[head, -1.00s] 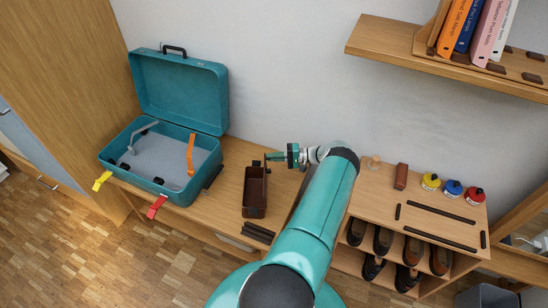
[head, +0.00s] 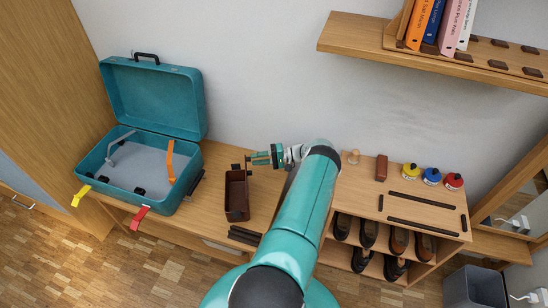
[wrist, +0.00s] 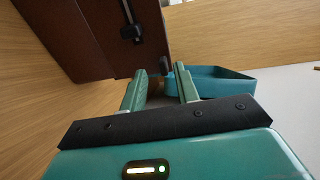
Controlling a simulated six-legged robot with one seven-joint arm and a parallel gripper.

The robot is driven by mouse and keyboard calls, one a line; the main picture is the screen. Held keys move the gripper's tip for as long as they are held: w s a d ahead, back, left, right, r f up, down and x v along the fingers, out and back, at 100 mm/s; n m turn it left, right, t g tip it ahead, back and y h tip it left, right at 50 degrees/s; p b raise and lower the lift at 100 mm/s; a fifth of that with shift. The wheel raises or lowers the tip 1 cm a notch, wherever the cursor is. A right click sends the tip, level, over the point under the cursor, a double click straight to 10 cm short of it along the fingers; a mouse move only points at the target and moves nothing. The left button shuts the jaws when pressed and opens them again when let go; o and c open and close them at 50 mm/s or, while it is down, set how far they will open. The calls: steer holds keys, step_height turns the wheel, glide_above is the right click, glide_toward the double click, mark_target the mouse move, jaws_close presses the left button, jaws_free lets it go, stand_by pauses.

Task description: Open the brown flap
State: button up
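A dark brown box (head: 237,194) with an open top stands on the wooden bench, right of the teal suitcase. In the wrist view, its brown side (wrist: 95,40) fills the upper left and carries a black latch-like fitting (wrist: 131,30). I cannot tell which brown panel is the flap. My gripper (head: 251,161) is at the box's far right corner, level with its upper part. In the wrist view, my gripper (wrist: 160,82) has its two green fingers apart. A small dark tab (wrist: 165,66) shows near the gap between the fingertips; contact is unclear.
The open teal suitcase (head: 109,163) stands left of the box. Black bars (head: 244,236) lie before the box. To the right, a shoe rack (head: 345,200) carries several small jars and a brown block (head: 381,168). A bookshelf (head: 420,60) overhangs at upper right.

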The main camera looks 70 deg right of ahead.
steer(key=f+v, duration=0.1)
steer(key=v, duration=1.1)
steer(key=shift+s+r, duration=0.2)
steer(key=shift+r, duration=0.25)
